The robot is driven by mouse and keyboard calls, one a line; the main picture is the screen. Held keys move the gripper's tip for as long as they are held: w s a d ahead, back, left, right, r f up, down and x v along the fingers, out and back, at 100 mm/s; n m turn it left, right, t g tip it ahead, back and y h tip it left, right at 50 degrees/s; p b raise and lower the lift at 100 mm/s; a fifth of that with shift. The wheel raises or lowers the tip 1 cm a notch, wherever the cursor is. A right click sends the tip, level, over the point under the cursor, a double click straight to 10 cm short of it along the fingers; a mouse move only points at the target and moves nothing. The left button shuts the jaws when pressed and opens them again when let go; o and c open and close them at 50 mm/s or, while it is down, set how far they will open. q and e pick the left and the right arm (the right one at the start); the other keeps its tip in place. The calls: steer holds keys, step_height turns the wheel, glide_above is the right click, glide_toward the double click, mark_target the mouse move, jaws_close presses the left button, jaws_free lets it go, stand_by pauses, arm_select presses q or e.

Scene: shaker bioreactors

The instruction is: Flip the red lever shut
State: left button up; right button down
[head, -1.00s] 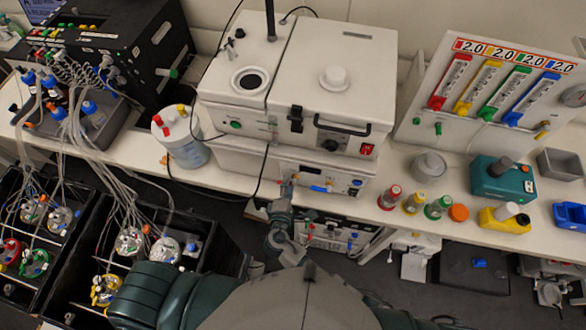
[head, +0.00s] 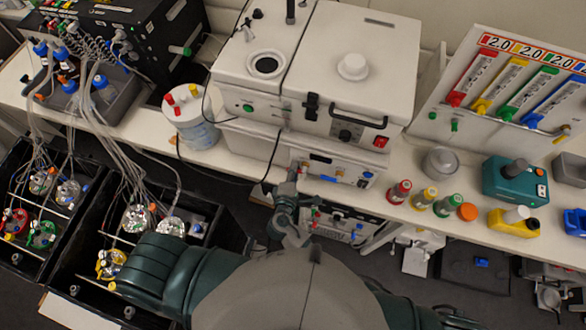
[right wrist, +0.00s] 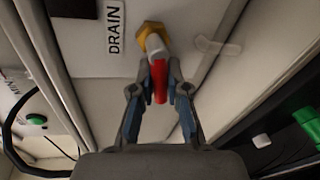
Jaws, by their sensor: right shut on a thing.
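The red lever (right wrist: 160,82) shows in the right wrist view, on a pale valve with a brass nut (right wrist: 152,36) beside the DRAIN label (right wrist: 115,28). The lever points down the picture, between the fingertips. My right gripper (right wrist: 159,90) is shut on the lever, one finger on each side. My left gripper is out of view.
A white lidded unit (head: 385,75) stands above the drain. Red, yellow and green capped bottles (head: 424,197) stand on the bench to the right. A white jar (head: 192,125) stands to the left. Black crates (head: 55,262) with tubed vessels are at lower left.

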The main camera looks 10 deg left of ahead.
steer(key=shift+d+f, duration=0.1)
steer(key=shift+d, duration=0.15)
steer(key=shift+a+m+b, duration=0.2)
steer(key=shift+m+b, duration=0.7)
steer(key=shift+b, duration=0.15)
steer(key=shift+r+m+y, duration=0.3)
steer(key=shift+m, duration=0.1)
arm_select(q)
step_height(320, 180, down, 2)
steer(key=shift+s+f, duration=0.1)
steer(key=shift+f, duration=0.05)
arm_select(e)
steer(key=c, duration=1.2)
jaws_free()
steer(key=shift+a, duration=0.1)
steer(key=shift+o, duration=0.2)
steer(key=shift+r, duration=0.1)
steer(key=shift+a, duration=0.1)
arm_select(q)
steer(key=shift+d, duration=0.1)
arm_select(e)
steer(key=v, duration=0.7)
steer(key=shift+s, duration=0.25)
